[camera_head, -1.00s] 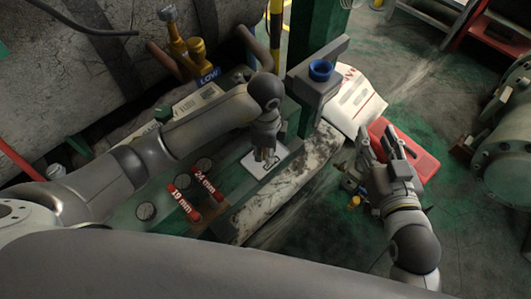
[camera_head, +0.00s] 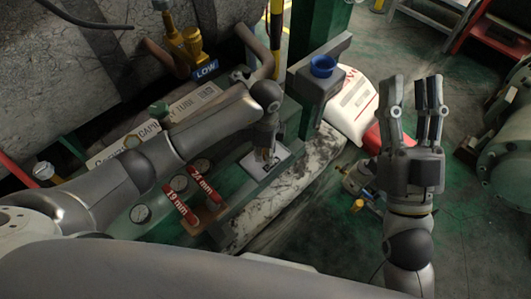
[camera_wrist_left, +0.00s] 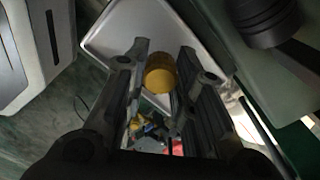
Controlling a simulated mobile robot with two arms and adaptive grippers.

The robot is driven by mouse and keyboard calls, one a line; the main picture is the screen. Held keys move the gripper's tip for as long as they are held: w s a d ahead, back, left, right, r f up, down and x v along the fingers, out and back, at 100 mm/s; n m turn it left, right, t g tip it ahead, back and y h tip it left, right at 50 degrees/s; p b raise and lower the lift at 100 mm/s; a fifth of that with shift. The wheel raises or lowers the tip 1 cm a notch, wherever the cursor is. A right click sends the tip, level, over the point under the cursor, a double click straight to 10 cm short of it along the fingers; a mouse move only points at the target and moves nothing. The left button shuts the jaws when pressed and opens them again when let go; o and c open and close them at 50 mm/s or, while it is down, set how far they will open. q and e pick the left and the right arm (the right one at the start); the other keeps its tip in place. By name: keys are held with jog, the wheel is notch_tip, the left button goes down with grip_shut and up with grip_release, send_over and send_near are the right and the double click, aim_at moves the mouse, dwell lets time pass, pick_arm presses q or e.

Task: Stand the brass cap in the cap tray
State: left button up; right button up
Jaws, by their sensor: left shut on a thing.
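My left gripper (camera_head: 265,153) points down over the pale square cap tray (camera_head: 281,153) on the green bench. In the left wrist view, its fingers (camera_wrist_left: 158,85) are closed around the yellow brass cap (camera_wrist_left: 160,70). The cap appears in front of the tray (camera_wrist_left: 115,42), whose raised rim shows around it. I cannot tell whether the cap touches the tray floor. In the head view the cap is mostly hidden by the fingers. My right gripper (camera_head: 414,88) is raised at the right, fingers apart and empty.
Two red-handled wrenches, marked 19 mm (camera_head: 178,205) and 24 mm (camera_head: 203,187), lie left of the tray near round gauges (camera_head: 140,213). A blue cup (camera_head: 322,66) sits on a grey box behind.

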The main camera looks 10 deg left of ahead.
pick_arm(q)
jog(key=shift+f, duration=0.35)
pick_arm(e)
jog(key=shift+s+r+t, duration=0.5)
jog(key=shift+s+r, duration=0.1)
jog(key=shift+r, duration=0.1)
pick_arm(q)
jog(key=shift+f, duration=0.2)
jog(key=o, duration=0.7)
pick_arm(e)
jog(key=shift+s+d+r, duration=0.1)
pick_arm(q)
jog(key=shift+r, duration=0.1)
